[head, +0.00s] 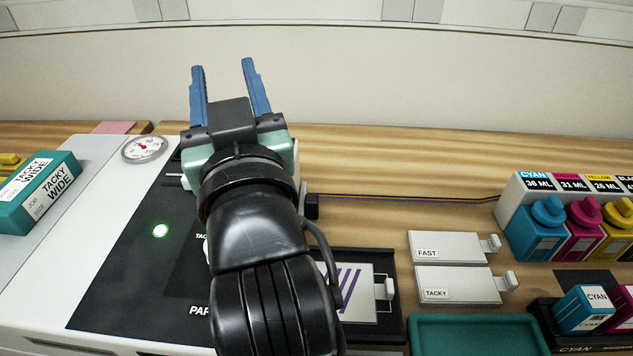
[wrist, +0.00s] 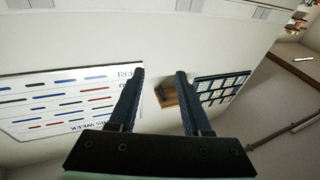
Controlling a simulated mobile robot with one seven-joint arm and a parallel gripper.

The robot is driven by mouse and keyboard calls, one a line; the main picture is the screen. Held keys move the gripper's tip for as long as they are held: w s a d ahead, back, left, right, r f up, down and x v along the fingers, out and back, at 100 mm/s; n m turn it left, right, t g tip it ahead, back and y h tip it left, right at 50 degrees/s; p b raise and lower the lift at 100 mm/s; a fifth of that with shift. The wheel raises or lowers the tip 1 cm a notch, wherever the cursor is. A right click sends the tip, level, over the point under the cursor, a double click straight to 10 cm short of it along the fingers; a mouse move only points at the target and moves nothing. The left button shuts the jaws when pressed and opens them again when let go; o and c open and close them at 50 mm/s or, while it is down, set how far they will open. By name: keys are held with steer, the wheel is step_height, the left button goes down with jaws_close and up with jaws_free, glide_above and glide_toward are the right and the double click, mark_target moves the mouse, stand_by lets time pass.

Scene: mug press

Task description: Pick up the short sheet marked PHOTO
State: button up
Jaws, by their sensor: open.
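No sheet marked PHOTO can be made out in either view. My gripper (head: 222,66) is raised in front of the back wall in the head view, with its two blue fingers spread and nothing between them. In the wrist view my gripper (wrist: 160,73) is also apart and empty, facing the wall and away from the worktop. My arm hides part of the press and the worktop behind it. Two white sheets or plates lie right of my arm, one labelled FAST (head: 447,247) and one labelled TACKY (head: 457,285).
The white and black press (head: 125,265) with a gauge (head: 145,149) stands left, bearing a teal TACKY WIDE box (head: 40,190). A striped plate (head: 357,290) lies right of my arm. A teal tray (head: 475,335) and ink bottles (head: 540,232) are at right. Wood behind is mostly clear.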

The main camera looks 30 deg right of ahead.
steer(key=d+f+m+g+h+p, duration=0.1)
steer(key=d+f+g+p, duration=0.25)
steer(key=d+p, duration=0.35)
steer(key=m+g+y+p, duration=0.3)
steer(key=g+p, duration=1)
steer(key=p, duration=1.1)
glide_toward(391, 286)
steer(key=shift+m+t+h, duration=0.25)
steer(key=shift+m+h, duration=0.05)
steer(key=x, duration=0.8)
steer(key=shift+a+f, duration=0.2)
steer(key=shift+f, duration=0.2)
steer(key=shift+s, duration=0.1)
steer(key=shift+c, duration=0.3)
jaws_close()
